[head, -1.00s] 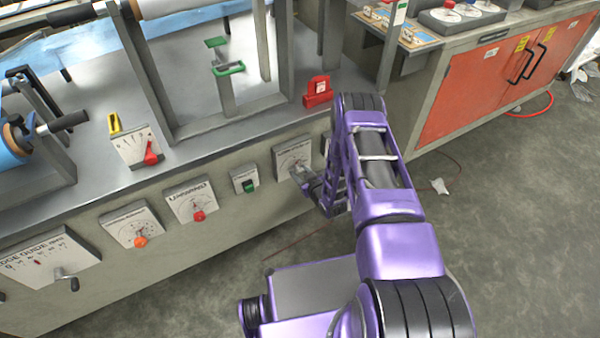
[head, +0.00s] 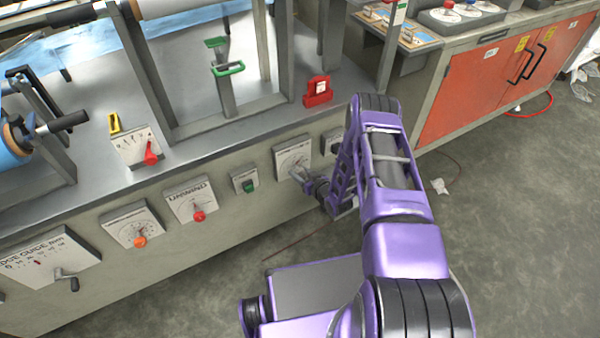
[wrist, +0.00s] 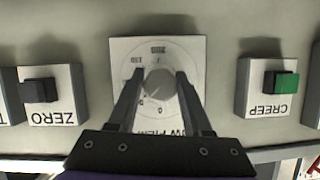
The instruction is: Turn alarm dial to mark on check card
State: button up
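A round grey dial knob (wrist: 160,83) sits on a white square scale plate (wrist: 192,50) with partly readable, upside-down lettering in the wrist view. The same plate shows on the machine's front in the head view (head: 292,152). My gripper (wrist: 160,75) has one finger on each side of the knob, with a narrow gap visible on both sides. It looks open, in front of the plate. The fingers cover parts of the scale and lettering. A red holder with a small white card (head: 318,90) stands on the machine top; I cannot tell whether this is the check card.
A green CREEP button (wrist: 284,81) and a dark ZERO button (wrist: 40,90) flank the plate in the wrist view. More panels with red (head: 199,216) and orange knobs (head: 140,241) line the front leftward. Open floor (head: 500,230) lies to the right.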

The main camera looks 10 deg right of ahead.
jog(key=o, duration=0.3)
jog(key=shift+o, duration=0.2)
jog(key=p+v, duration=0.2)
jog(key=v, duration=1.5)
jog(key=shift+s+p, duration=0.2)
jog(key=shift+p, duration=0.15)
jog(key=shift+r, duration=0.1)
